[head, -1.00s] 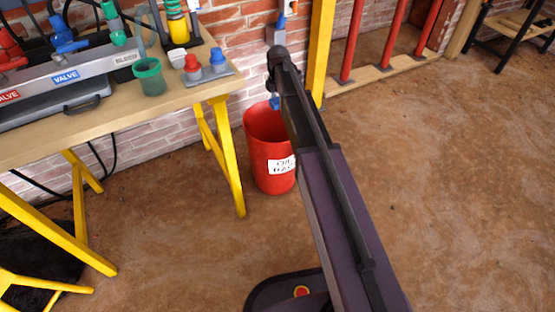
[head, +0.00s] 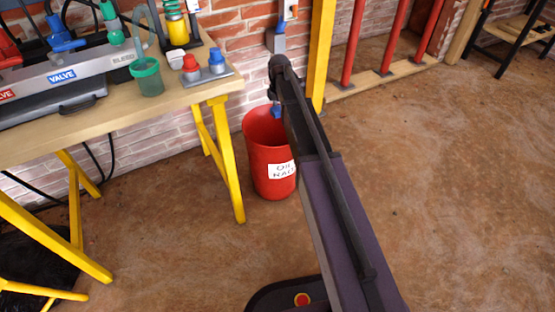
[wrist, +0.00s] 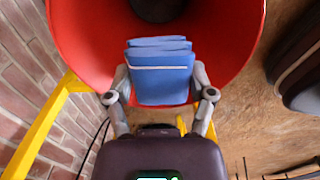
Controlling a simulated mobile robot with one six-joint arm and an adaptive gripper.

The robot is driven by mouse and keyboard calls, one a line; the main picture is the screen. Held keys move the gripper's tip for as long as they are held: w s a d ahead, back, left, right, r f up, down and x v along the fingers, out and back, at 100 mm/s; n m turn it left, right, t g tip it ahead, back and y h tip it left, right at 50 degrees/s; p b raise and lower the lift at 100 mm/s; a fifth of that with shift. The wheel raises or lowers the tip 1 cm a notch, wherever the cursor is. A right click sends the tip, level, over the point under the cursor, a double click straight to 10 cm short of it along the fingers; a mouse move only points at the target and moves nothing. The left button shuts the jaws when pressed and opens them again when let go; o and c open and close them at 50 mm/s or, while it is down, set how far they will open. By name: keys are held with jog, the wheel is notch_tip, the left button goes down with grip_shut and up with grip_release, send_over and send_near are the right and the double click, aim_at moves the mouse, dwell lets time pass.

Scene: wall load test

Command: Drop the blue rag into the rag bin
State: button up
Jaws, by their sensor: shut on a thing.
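The blue rag (wrist: 160,80) is a folded blue bundle in the wrist view. My gripper (wrist: 160,88) is shut on it, with one finger on each side. The rag shows over the open mouth of the red rag bin (wrist: 85,45). In the head view the red bin (head: 270,170) stands on the floor by the brick wall, with a white label on its front. A small bit of the blue rag (head: 277,111) shows at the bin's mouth. My arm hides the right part of the bin and most of my gripper there.
A workbench (head: 120,115) with yellow legs stands left of the bin, holding valves, a green cup (head: 147,77) and red and blue fittings. A yellow post (head: 320,50) and red pipes (head: 352,42) stand behind. The floor at the right is clear.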

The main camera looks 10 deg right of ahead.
jog(key=shift+f+b, duration=2.3)
jog(key=shift+f, duration=0.25)
jog(key=o, duration=1)
jog(key=shift+c, duration=0.2)
jog(key=s+r+m+p, duration=0.4)
jog(key=s+m, duration=0.3)
jog(key=s, duration=0.3)
jog(key=s+r+m+p, duration=0.4)
jog(key=s+m, duration=0.3)
jog(key=s, duration=0.3)
jog(key=s+r+m+p, duration=0.3)
jog(key=s+m, duration=0.5)
jog(key=s, duration=0.1)
notch_tip(320, 180, up, 37)
jog(key=p, duration=3.7)
jog(key=shift+s+d+r, duration=0.15)
jog(key=shift+d+r, duration=0.05)
